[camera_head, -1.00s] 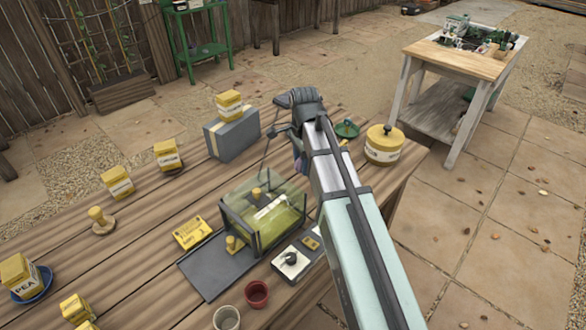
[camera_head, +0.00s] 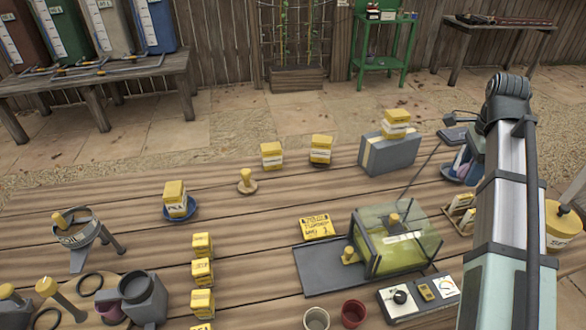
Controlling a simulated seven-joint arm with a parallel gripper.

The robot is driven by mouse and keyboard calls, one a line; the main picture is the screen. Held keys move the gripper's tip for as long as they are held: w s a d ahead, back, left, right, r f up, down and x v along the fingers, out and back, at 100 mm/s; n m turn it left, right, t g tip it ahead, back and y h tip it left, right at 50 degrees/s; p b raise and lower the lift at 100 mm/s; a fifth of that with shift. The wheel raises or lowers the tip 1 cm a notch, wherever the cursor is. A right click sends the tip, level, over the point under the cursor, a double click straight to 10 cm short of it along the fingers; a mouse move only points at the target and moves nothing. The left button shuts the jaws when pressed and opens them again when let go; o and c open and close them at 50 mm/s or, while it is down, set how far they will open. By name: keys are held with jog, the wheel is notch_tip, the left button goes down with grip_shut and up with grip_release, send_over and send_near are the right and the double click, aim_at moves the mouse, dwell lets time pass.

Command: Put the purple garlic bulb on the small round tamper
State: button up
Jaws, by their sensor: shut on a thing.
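The small round tamper (camera_head: 247,182) stands upright on the wooden table, left of centre, with a yellow knob on a round wooden base. My arm rises along the right side of the view, and its forearm and wrist block what lies behind them. The jaws of my gripper are hidden there. I cannot make out the purple garlic bulb for sure. A bluish-purple object (camera_head: 462,163) shows beside my arm, partly covered by it, and I cannot tell what it is.
Yellow blocks stand on the table behind the tamper, one on a blue saucer (camera_head: 193,212) to its left. A grey case (camera_head: 390,157) stands at the back. A glass box (camera_head: 425,245) stands right of centre. Bare planks surround the tamper.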

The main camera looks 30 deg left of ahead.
jog(key=w+a+r+n, duration=0.1)
jog(key=w+a+n, duration=0.1)
jog(key=a, duration=1.3)
jog(key=n, duration=0.7)
send_over(246, 171)
notch_tip(246, 171, down, 4)
jog(key=shift+w+f, duration=0.1)
jog(key=shift+f, duration=5.6)
jog(key=o, duration=1)
jog(key=shift+f, duration=0.1)
